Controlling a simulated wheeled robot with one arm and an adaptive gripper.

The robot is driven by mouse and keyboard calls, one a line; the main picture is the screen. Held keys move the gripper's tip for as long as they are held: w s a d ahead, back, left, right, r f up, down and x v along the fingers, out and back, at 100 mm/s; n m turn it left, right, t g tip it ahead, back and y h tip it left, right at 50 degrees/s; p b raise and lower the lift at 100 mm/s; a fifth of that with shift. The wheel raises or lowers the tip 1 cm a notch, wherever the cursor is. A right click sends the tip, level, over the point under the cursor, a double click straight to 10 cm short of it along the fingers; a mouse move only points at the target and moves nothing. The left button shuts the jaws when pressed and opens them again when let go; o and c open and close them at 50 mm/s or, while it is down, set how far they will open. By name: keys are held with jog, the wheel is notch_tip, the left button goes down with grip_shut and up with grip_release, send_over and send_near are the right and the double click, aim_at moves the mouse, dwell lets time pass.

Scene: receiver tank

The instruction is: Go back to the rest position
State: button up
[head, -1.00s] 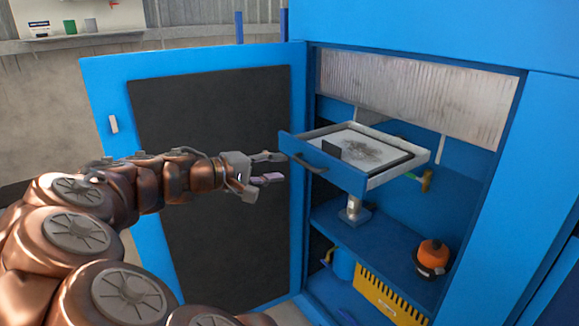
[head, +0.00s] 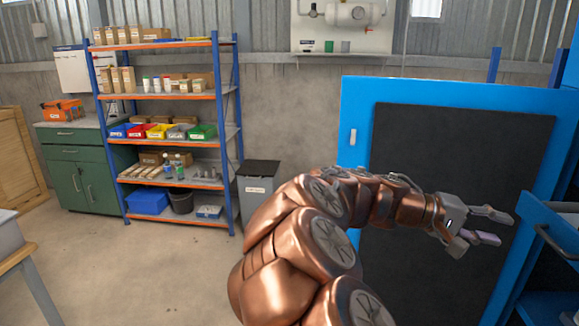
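My gripper (head: 490,228) is at the right of the head view, at the end of my copper-coloured arm. Its fingers are spread apart with nothing between them. It is in front of the dark inner panel of the open blue cabinet door (head: 356,110). The blue front of the pulled-out drawer (head: 553,228) is just to the right of the fingertips, with a gap between them in the picture.
A shelving unit (head: 170,92) with bins and boxes stands at the left by a green cabinet (head: 85,170). A grey bin (head: 258,186) stands behind my arm. A receiver tank (head: 348,13) is on the wall board. The floor (head: 140,265) at the left is clear. A table edge (head: 20,258) shows far left.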

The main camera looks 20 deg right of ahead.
jog(key=s+a+f+n+t+y, duration=0.1)
jog(key=s+a+f+y, duration=0.3)
jog(key=a, duration=0.7)
jog(key=s+a+f+n+t+y+p, duration=0.1)
jog(key=s+a+f+n+t+y, duration=0.1)
jog(key=s+a+f+y, duration=0.2)
jog(key=s+a+f+n+t+y+p, duration=0.1)
jog(key=s+a+f+y, duration=0.3)
jog(key=a+f, duration=0.5)
jog(key=a+n+y, duration=0.1)
jog(key=a+y, duration=0.1)
jog(key=a, duration=0.7)
jog(key=shift+s+f+t, duration=0.2)
jog(key=shift+s+t, duration=0.2)
